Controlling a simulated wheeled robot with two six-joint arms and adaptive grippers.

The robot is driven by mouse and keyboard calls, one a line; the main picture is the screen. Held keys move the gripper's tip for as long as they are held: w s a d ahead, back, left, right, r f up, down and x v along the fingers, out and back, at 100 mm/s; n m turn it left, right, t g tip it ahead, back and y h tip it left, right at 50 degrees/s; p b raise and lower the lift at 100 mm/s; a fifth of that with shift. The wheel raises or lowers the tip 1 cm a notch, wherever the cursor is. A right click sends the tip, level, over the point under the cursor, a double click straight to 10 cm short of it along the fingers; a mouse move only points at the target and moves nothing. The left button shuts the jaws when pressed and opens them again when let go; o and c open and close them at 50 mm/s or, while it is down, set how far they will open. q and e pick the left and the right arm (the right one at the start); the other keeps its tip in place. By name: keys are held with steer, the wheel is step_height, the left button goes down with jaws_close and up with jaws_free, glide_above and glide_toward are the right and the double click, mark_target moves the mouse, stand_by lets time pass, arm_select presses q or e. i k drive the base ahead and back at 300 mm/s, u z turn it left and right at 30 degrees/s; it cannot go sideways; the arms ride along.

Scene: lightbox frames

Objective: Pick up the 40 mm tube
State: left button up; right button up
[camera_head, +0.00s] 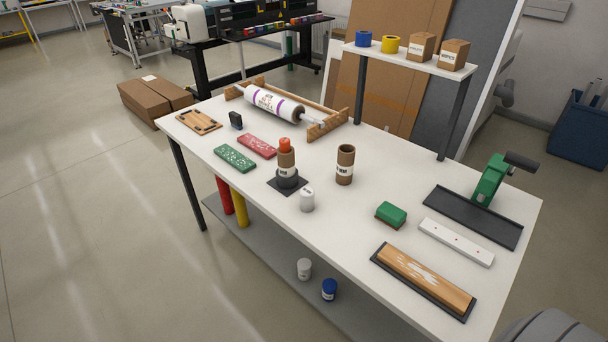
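Two brown cardboard tubes with white labels stand on the white table (395,180). One tube (345,166) stands upright on the bare tabletop near the middle, with its open top showing. The other tube (286,161) stands upright to its left on a black stand (287,183), with an orange piece (285,144) at its top. Both labels seem to end in "MM", but the numbers are too small to read surely, so I cannot tell which is 40 mm. Neither gripper is in view.
A white jar (307,200) stands in front of the stand. A green block (391,214) lies to the right. A roll (272,104) in a wooden cradle (328,125) lies behind. A raised shelf (410,58) stands at the back edge. Tabletop around the bare-standing tube is clear.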

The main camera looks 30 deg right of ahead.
mark_target(286, 162)
steer(key=z, duration=0.45)
steer(key=i, duration=0.15)
steer(key=z, duration=0.45)
